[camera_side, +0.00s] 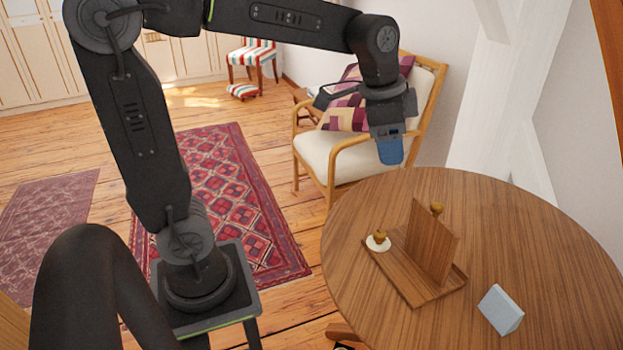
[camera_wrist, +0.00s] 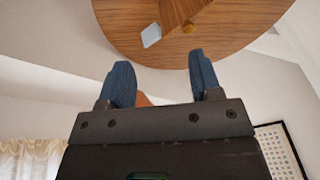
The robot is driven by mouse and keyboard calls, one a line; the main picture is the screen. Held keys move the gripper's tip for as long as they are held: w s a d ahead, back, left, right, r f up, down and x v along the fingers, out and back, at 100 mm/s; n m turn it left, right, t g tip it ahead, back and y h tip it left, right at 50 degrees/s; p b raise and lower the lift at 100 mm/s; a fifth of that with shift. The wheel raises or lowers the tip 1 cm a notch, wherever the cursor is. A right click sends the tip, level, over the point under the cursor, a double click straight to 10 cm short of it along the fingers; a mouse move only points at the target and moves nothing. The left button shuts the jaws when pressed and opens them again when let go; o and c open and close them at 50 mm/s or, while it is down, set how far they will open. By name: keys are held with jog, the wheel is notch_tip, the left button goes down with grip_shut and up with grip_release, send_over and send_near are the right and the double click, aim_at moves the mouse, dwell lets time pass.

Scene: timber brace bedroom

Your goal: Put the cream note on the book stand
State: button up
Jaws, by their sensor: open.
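The cream note is most likely the small cream disc (camera_side: 372,246) with a brown wooden knob on it, at the left corner of the book stand. I cannot tell whether it rests on the stand's base or on the table beside it. The wooden book stand (camera_side: 432,244) has a flat base and an upright panel, and stands on the round table. My gripper (camera_side: 390,151) is above and behind the table's far edge, apart from everything. In the wrist view its blue fingers (camera_wrist: 160,85) are spread with nothing between them.
A pale blue wedge-shaped block (camera_side: 501,310) sits at the front of the round table (camera_side: 550,250). A second brown knob (camera_side: 437,208) shows behind the stand's panel. A cushioned armchair (camera_side: 345,155) is beyond the table. The table's right side is clear.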

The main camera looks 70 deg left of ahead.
jog(key=s+f+n+t, duration=0.1)
jog(key=s+n, duration=0.2)
jog(key=s, duration=0.4)
jog(key=s+d+f+n+t, duration=0.1)
jog(key=s+f+n, duration=0.1)
jog(key=s, duration=0.5)
jog(key=shift+s+f+n+t+y, duration=0.25)
jog(key=shift+n+t+y, duration=0.05)
jog(key=shift+n, duration=0.3)
